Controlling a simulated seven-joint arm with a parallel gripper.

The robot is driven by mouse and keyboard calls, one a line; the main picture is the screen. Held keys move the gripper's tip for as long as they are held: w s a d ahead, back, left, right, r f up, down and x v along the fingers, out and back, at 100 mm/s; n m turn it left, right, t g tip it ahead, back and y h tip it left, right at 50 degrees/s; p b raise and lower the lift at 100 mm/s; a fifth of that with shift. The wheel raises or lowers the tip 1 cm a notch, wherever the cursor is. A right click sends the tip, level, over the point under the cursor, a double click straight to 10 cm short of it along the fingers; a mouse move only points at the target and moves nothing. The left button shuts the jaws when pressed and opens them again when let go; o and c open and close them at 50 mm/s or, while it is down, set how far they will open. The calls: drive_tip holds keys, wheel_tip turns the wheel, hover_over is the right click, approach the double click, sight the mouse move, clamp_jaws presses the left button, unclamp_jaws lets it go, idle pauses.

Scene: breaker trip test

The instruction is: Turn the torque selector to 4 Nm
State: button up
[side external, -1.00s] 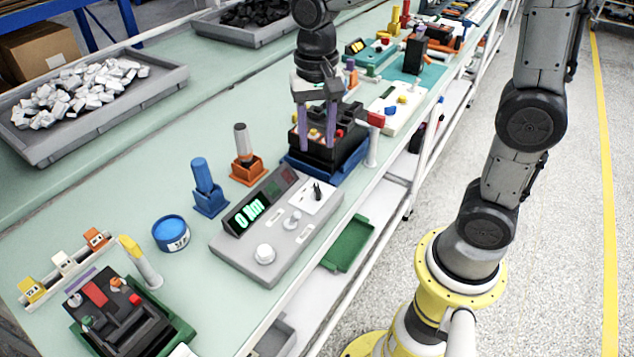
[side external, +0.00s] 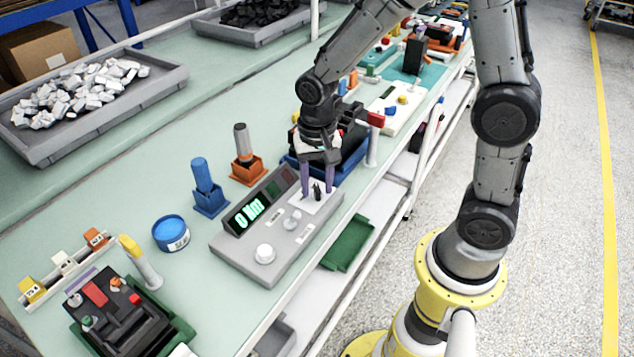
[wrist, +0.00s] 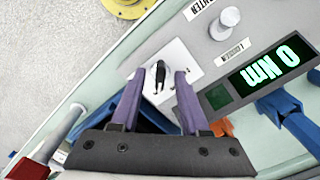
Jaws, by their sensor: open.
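The grey tester box (side external: 240,250) has a display (side external: 248,214) that reads 0 Nm, also legible in the wrist view (wrist: 270,65). A large white knob (side external: 264,254) sits at its near end and a smaller pale knob (side external: 292,221) near its middle. A small black upright piece (wrist: 158,74) stands on a white plate (wrist: 176,58) at its far end. The labels do not show me which is the torque selector. My gripper (side external: 319,191) is open above the white plate. In the wrist view its purple fingers stand either side of the black piece, with gaps.
Behind my gripper is a blue tray (side external: 350,160). A red-headed post (side external: 372,145) stands at the table edge. Blue (side external: 204,185) and orange (side external: 246,165) holders with cylinders stand left of the box, near a blue round tin (side external: 170,233).

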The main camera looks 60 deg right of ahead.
clamp_jaws()
drive_tip(key=shift+n, duration=0.4)
drive_tip(key=n, duration=0.3)
drive_tip(key=shift+n, duration=0.3)
drive_tip(key=n, duration=0.4)
drive_tip(key=shift+r, duration=0.1)
drive_tip(key=shift+n, duration=0.3)
unclamp_jaws()
idle(0.3)
